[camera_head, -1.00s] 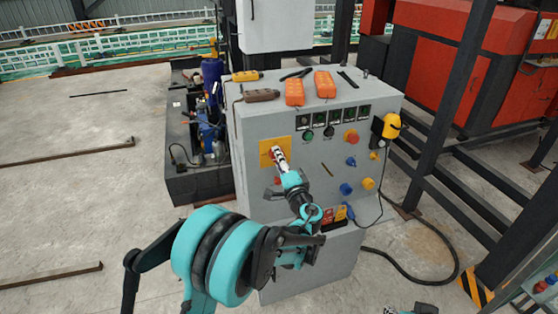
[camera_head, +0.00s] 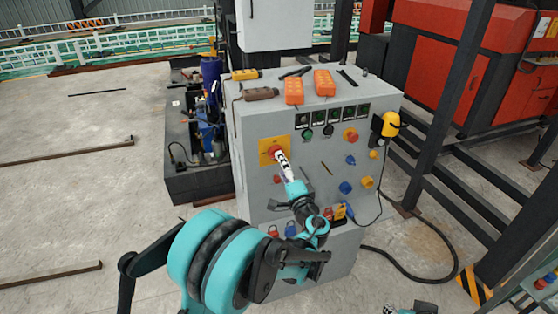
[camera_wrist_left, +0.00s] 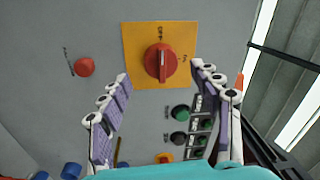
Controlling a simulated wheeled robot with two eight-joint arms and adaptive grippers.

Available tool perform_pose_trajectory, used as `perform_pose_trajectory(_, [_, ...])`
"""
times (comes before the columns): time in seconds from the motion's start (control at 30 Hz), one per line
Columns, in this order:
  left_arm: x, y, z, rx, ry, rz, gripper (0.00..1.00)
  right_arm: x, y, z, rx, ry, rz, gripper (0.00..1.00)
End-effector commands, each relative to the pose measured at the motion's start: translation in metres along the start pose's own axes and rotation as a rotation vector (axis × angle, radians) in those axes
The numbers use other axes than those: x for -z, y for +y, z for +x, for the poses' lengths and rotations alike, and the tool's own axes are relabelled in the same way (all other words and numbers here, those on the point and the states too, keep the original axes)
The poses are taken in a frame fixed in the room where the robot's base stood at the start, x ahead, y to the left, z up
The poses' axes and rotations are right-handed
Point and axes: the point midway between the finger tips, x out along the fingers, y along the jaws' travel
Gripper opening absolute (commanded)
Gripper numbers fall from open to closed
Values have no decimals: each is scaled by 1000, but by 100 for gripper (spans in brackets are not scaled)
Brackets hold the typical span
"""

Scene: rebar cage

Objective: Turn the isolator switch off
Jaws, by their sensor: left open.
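The isolator switch is a red rotary knob (camera_wrist_left: 160,62) on a yellow plate (camera_wrist_left: 132,42). Its ridge runs roughly up and down in the left wrist view, in line with the small label above it; another label sits to the right. The labels are too small to read surely. In the head view the knob (camera_head: 275,150) is partly covered by my left gripper (camera_head: 281,158). In the wrist view my left gripper (camera_wrist_left: 159,73) is open, its fingers apart on either side below the knob, with nothing between them. A piece of my right gripper (camera_head: 411,309) seems to show at the bottom edge.
The grey cabinet (camera_head: 252,210) carries several buttons, sockets and a yellow plug (camera_head: 390,124). Orange boxes (camera_head: 294,87) and tools lie on its top. A red button (camera_wrist_left: 84,67) sits left of the plate in the wrist view. A cable hangs at the cabinet's right side.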

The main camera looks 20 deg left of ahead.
Motion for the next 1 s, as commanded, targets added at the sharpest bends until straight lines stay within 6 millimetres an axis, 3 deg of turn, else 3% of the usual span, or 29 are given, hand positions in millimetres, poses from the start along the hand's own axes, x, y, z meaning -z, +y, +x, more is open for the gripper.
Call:
perform_pose_trajectory(0.2, [1, 0, -48, -1, 3, -1, 64, 0, 0, 0, 0, 0, 0, 40])
perform_pose_trajectory(0.4, [0, 0, -72, 0, 1, -1, 64, 0, 0, 0, 0, 0, 0, 40])
perform_pose_trajectory(1.0, [-4, -1, -76, -12, -8, -6, 64, 0, 0, 0, 0, 0, 0, 40])
